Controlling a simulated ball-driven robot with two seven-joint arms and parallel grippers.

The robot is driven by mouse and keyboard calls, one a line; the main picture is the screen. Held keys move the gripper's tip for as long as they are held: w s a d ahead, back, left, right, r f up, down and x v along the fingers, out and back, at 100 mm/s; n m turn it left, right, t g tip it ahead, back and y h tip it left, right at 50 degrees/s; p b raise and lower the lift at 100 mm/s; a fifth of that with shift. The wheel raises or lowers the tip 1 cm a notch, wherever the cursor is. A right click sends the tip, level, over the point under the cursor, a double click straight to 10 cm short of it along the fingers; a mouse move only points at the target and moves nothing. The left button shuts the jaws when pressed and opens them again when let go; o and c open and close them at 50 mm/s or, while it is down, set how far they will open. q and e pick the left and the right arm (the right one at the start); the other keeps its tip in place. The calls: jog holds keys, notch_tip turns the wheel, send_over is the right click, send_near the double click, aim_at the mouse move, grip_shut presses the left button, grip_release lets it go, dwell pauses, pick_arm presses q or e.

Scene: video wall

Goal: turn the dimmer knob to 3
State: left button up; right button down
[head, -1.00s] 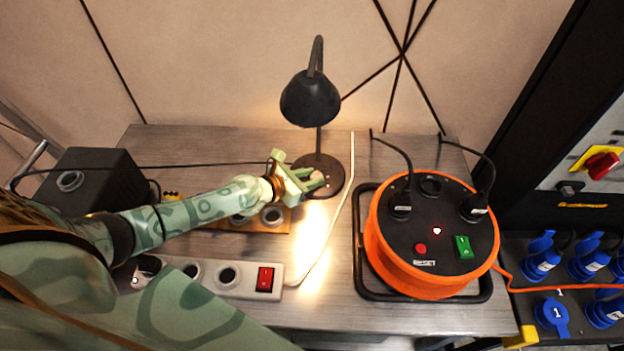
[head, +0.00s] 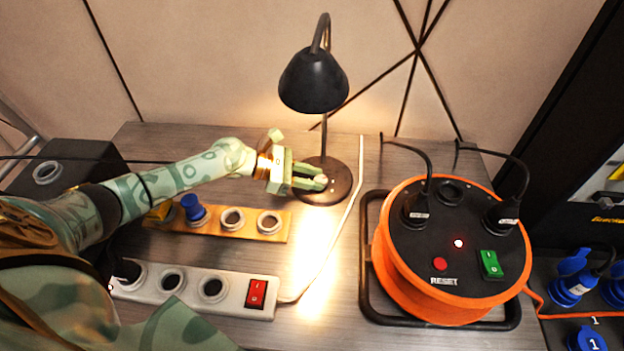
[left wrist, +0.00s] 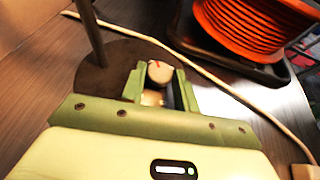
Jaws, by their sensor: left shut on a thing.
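The desk lamp (head: 313,82) is black, with a round dark base (head: 341,192). My left gripper (head: 313,180) reaches in from the left over the front of this base. In the left wrist view, a small cream knob (left wrist: 160,72) with a red mark on top sits between the two green fingers, and the gripper (left wrist: 160,90) is shut on it. The red mark points toward the far side in that view. No scale numbers can be read around the knob. My right gripper is not in view.
An orange cable reel (head: 450,250) stands to the right of the lamp. A pale cord (head: 345,220) runs past the base. A wooden socket strip (head: 250,220) and a white power strip (head: 230,290) with a red switch lie below my left arm.

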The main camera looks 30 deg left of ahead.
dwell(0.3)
pick_arm(q)
jog(key=o, duration=1)
jog(key=shift+c, duration=0.2)
jog(key=p+v, duration=0.3)
jog(key=v, duration=1.3)
jog(key=shift+a+r, duration=0.1)
